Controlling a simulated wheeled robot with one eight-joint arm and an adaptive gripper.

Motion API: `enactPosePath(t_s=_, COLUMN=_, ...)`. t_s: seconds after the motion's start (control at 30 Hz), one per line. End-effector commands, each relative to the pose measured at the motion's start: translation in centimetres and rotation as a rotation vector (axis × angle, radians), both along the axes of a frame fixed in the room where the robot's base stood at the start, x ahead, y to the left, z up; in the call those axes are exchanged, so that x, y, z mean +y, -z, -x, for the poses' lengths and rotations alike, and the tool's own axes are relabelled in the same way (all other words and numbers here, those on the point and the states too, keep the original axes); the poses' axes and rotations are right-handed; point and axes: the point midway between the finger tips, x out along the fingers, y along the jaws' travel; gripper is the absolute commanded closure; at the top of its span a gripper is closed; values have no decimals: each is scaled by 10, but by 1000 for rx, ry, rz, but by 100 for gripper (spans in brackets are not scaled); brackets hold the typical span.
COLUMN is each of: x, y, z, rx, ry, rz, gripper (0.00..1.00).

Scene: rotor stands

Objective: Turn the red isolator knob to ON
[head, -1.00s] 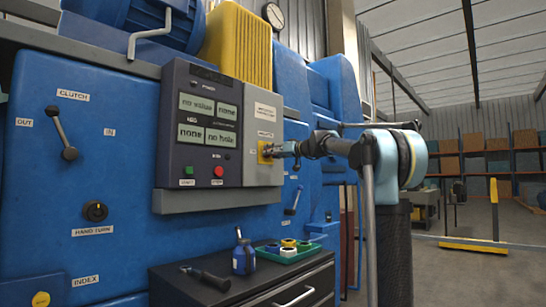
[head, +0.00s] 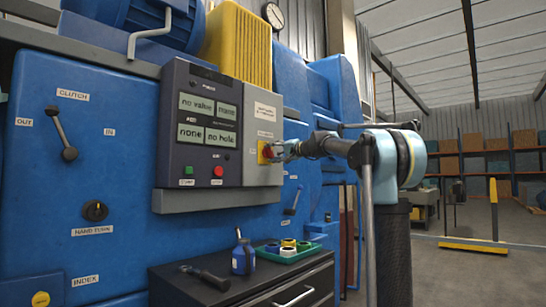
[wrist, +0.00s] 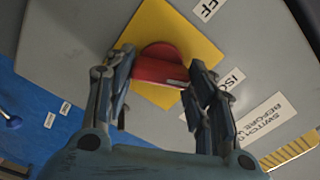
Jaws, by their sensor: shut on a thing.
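The red isolator knob (wrist: 160,69) sits on a yellow square plate (wrist: 187,28) on the grey panel. My gripper (wrist: 162,82) is shut on the knob in the wrist view, one finger on each side of its raised bar. A label ending in "FF" (wrist: 207,8) is at the plate's upper right in that view. In the head view the knob (head: 267,151) shows as a small red patch on the yellow plate (head: 261,153), with my gripper (head: 276,150) reaching it from the right. An ON mark cannot be made out.
The display panel (head: 207,118) with green and red buttons is left of the knob. Below stands a dark cabinet (head: 215,293) holding a green tray (head: 290,257), a blue bottle (head: 243,258) and a dark-handled tool (head: 205,277). Open floor lies at the right.

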Motion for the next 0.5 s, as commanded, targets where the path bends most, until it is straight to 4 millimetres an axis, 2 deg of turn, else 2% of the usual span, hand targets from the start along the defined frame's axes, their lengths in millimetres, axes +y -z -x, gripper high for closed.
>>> enactPosePath(t_s=0.5, x=-3, y=2, z=-3, rx=288, ry=9, rz=-225, gripper=74)
